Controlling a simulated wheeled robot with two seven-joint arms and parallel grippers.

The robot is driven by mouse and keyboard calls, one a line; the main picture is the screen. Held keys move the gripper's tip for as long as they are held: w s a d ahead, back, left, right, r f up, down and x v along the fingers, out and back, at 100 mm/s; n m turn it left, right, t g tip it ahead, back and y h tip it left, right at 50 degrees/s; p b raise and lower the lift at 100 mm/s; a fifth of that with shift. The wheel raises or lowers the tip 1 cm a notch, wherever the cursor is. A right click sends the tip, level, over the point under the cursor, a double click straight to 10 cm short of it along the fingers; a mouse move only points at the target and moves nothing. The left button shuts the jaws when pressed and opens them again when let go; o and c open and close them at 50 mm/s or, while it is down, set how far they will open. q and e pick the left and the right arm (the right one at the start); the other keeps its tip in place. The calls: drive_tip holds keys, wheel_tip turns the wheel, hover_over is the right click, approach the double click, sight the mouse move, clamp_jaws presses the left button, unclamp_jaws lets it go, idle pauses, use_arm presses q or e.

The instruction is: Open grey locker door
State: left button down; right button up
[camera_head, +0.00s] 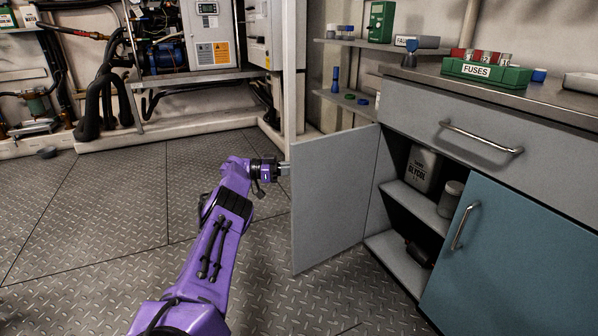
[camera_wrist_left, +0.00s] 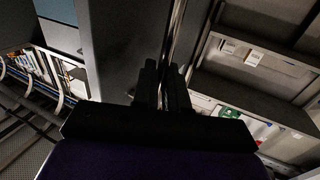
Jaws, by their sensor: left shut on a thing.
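The grey locker door (camera_head: 335,195) stands swung wide open from the cabinet, with the shelves behind it in view. My left gripper (camera_head: 284,168) is at the door's free edge, on its left in the head view. In the left wrist view my left gripper (camera_wrist_left: 165,82) is shut on a thin metal bar, the door handle (camera_wrist_left: 175,35). The head view hides the handle behind the door. My right gripper is in neither view.
The opened locker (camera_head: 405,215) holds a glycol container (camera_head: 422,169), a grey can (camera_head: 450,199) and a dark item below. A blue door (camera_head: 520,260) beside it is shut. A drawer (camera_head: 500,140) is above. The patterned floor (camera_head: 110,205) to the left is clear.

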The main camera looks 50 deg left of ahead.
use_arm(q)
drive_tip(key=shift+w+d+r, duration=0.2)
drive_tip(key=shift+w+d, duration=0.05)
drive_tip(key=c, duration=1.5)
unclamp_jaws()
drive_tip(key=o, duration=0.3)
drive_tip(key=shift+w+d, duration=0.15)
drive_tip(key=shift+w, duration=0.05)
drive_tip(key=shift+o, duration=0.2)
drive_tip(key=shift+s+a+f, duration=0.2)
drive_tip(key=shift+s+a, duration=0.15)
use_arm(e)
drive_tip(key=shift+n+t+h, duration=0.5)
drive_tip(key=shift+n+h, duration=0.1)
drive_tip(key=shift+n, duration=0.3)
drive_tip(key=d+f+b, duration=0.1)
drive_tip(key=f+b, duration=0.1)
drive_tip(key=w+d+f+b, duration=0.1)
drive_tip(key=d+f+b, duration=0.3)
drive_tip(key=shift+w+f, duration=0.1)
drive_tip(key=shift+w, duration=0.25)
use_arm(q)
drive_tip(key=v, duration=1)
drive_tip(key=shift+s, duration=0.15)
